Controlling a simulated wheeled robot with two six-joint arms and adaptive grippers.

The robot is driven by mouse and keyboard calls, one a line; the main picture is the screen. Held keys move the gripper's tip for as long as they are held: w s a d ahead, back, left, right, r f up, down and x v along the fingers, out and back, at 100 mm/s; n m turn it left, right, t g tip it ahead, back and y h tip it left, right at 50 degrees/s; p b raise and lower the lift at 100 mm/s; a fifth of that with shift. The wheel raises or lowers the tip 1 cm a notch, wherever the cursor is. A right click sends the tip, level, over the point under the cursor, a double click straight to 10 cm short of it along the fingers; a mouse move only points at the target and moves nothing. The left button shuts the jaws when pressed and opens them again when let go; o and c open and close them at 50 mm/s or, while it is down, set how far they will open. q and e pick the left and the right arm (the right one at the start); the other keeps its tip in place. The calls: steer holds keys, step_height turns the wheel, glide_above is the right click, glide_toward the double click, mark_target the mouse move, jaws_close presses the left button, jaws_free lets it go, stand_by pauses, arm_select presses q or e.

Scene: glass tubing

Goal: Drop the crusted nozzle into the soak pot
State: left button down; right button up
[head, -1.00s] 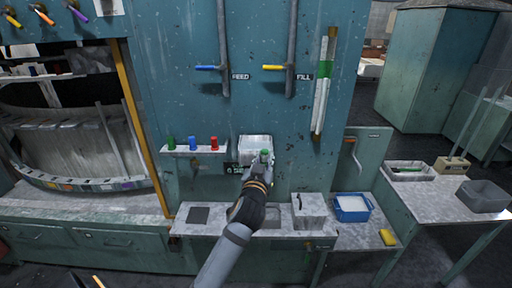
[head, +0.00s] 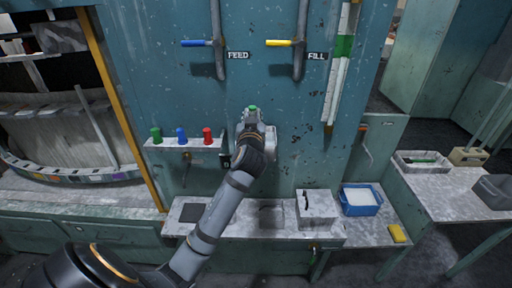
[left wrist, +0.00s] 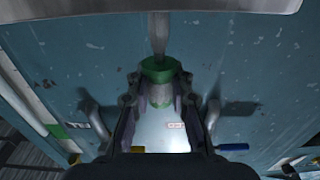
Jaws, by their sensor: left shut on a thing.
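My left gripper (head: 253,116) is raised in front of the blue wall panel, shut on the nozzle. The nozzle's green collar (head: 253,108) shows at the fingertips. In the left wrist view the green collar (left wrist: 160,68) sits between the fingers, with a pale part below it and a grey rod-like shape above. Crust on it cannot be made out. On the lower right bench stand a pale box (head: 317,208) with a dark handle on top and a blue tub (head: 359,200) with whitish contents. I cannot tell which is the soak pot. My right gripper is not in view.
A small wall shelf (head: 186,144) holds green, blue and red pegs left of my gripper. Levers marked FEED (head: 218,45) and FILL (head: 298,45) hang above. A pale wall fitting (head: 270,143) is partly hidden behind my gripper. A yellow sponge (head: 397,233) lies right of the tub.

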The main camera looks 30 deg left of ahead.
arm_select(q)
steer(key=f+b, duration=0.1)
steer(key=f, duration=0.1)
steer(key=f+b, duration=0.1)
steer(key=w+f+b, duration=0.1)
steer(key=f, duration=0.1)
steer(key=shift+a+f, duration=0.3)
steer(key=shift+a, duration=0.05)
steer(key=shift+f+b, duration=0.15)
steer(key=shift+b, duration=0.15)
steer(key=shift+s+d, duration=0.1)
steer(key=c, duration=1.5)
jaws_free()
steer(key=o, duration=0.4)
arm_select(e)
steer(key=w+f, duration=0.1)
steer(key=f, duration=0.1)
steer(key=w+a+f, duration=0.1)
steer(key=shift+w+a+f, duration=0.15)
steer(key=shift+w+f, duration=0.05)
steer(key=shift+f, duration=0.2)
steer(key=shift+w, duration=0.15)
